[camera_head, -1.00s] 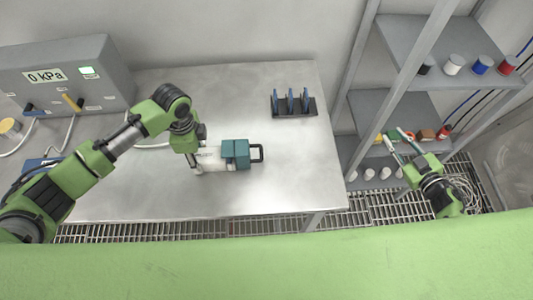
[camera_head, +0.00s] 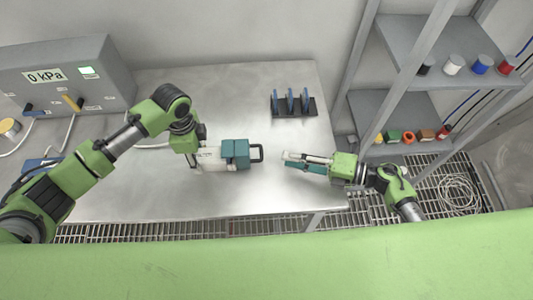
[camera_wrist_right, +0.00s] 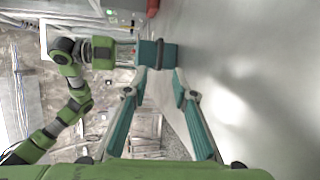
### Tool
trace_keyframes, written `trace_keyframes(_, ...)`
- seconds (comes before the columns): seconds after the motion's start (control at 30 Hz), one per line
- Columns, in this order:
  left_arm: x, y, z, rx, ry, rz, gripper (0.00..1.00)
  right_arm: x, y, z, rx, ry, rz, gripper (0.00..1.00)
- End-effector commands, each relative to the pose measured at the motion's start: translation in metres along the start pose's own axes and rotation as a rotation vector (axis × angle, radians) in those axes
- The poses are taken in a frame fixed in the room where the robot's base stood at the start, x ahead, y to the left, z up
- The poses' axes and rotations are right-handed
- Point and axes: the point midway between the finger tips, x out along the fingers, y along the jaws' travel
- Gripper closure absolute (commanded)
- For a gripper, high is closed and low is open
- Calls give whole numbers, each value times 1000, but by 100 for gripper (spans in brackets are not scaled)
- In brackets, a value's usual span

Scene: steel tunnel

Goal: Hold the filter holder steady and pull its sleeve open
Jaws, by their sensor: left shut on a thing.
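The filter holder has a white body (camera_head: 212,160), a teal sleeve (camera_head: 235,153) and a dark loop handle (camera_head: 257,153) at its right end. It lies on the steel table. My left gripper (camera_head: 196,160) is shut on the white body at its left end; its fingers partly hide that end. My right gripper (camera_head: 286,160) is over the table, right of the handle, pointing left, apart from it and empty. In the right wrist view its fingers (camera_wrist_right: 160,72) are spread, with the teal sleeve (camera_wrist_right: 148,54) and handle (camera_wrist_right: 160,54) ahead of them.
A black rack (camera_head: 294,108) with blue discs stands at the back right of the table (camera_head: 200,95). A grey pressure box (camera_head: 65,75) reading 0 kPa is at the left. A shelf unit (camera_head: 400,105) with small containers stands right of the table. The table near the handle is clear.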

Motion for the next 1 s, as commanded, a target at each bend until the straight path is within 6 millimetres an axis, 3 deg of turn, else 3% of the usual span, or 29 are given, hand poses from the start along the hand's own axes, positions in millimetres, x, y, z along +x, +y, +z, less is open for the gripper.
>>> trace_keyframes(0.2,0,0,1,0,-2,0,86,46,1,1,3,-3,3,75)
trace_keyframes(0.4,0,0,1,0,-2,0,86,74,0,1,4,-3,1,75)
trace_keyframes(0.83,0,0,1,-1,-2,0,86,84,-1,1,3,-3,-1,75)
trace_keyframes(0.93,0,0,1,-1,-2,0,86,84,-1,1,3,-3,-1,98)
trace_keyframes(1.0,0,0,1,-1,-2,0,86,84,-1,1,3,-3,-1,100)
